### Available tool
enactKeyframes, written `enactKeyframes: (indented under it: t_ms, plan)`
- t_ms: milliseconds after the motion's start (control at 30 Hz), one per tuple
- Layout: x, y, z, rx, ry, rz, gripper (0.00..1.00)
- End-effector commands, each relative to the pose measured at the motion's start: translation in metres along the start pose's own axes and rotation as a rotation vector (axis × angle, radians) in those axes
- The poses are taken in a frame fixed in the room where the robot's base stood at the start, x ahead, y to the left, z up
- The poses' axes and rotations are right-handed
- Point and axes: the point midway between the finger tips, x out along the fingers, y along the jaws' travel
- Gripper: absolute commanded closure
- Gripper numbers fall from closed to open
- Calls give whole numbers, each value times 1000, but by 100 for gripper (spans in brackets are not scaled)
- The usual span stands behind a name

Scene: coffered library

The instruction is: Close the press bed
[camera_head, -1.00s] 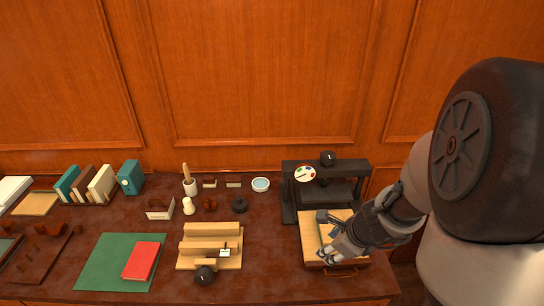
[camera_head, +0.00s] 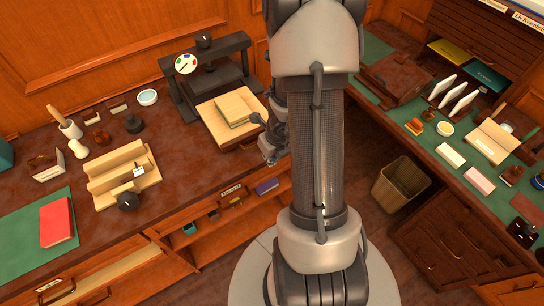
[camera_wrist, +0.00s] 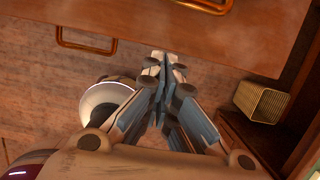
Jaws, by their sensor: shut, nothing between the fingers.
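The black press (camera_head: 205,75) stands on the desk against the panelled wall. Its pale wooden bed (camera_head: 215,123) is slid out toward the front, with a thin tan book (camera_head: 238,108) lying on it. My gripper (camera_head: 270,157) is just off the bed's front right corner, partly hidden by my arm; contact cannot be told. In the wrist view my gripper (camera_wrist: 164,58) has its fingertips together with nothing between them, near a reddish wood front. A brass handle (camera_wrist: 88,40) shows left of the fingers; whether it belongs to the bed or a drawer is unclear.
A wooden cradle (camera_head: 122,175), a red book (camera_head: 56,221) and small tools stand left of the press. Open shelves (camera_head: 230,210) lie below the desk. A wastebasket (camera_head: 400,184) stands on the floor between this desk and a cluttered green-topped desk (camera_head: 440,150) at right.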

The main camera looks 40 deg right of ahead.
Motion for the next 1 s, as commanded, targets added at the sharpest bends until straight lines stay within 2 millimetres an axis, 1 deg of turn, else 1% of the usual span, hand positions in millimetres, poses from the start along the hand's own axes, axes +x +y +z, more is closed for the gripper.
enactKeyframes:
  t_ms: [33,67,100,133,233,400,567,1000]
  plan:
    - [16,0,-2,0,1,1,100]
    - [20,0,-2,1,1,1,100]
    - [10,0,9,-2,1,1,100]
    - [8,0,14,-2,1,1,100]
    - [8,0,26,-3,0,1,100]
    - [10,0,37,-1,0,0,100]
    - [13,0,40,0,-1,0,100]
    - [13,0,41,-1,-1,0,100]
